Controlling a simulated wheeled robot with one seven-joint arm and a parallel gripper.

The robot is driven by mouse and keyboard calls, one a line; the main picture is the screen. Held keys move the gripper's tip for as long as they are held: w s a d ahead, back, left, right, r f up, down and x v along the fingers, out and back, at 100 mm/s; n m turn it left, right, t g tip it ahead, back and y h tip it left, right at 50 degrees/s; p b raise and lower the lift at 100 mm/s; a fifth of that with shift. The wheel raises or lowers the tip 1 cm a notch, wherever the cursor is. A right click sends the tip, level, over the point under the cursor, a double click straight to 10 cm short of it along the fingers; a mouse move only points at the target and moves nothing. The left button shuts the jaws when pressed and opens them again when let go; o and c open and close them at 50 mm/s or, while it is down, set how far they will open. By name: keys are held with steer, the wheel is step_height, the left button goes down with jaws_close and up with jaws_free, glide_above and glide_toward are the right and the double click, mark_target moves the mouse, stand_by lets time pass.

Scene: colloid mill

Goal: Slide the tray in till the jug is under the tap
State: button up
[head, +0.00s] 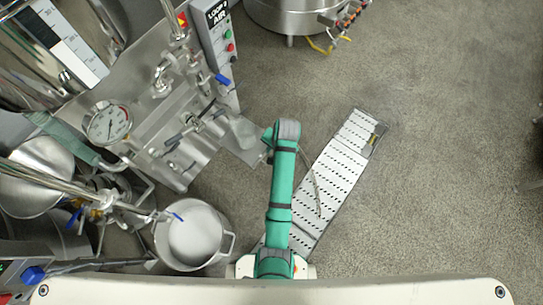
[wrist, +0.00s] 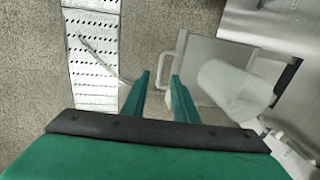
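The grey tray (wrist: 212,54) sticks out from the steel machine, with a bar handle (wrist: 160,72) on its outer edge. The translucent whitish jug (wrist: 232,88) is on the tray, towards the machine side; it also shows in the head view (head: 244,131). My gripper (wrist: 159,74) is open, its two green fingers on either side of the handle bar in the wrist view; contact cannot be told. In the head view my arm hides the fingers and part of the tray.
A perforated drain cover (head: 335,175) runs along the floor right of my arm, with a thin rod or hose on it. A steel pot (head: 195,235) stands at the lower left. A pressure gauge (head: 108,123) and pipes crowd the left. Floor at the right is clear.

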step_height(320, 180, down, 6)
steer(key=a, duration=0.1)
steer(key=shift+w+f, duration=0.2)
steer(key=shift+w, duration=0.2)
jaws_close()
steer(key=shift+w, duration=0.1)
steer(key=shift+d, duration=0.15)
stand_by(1.0)
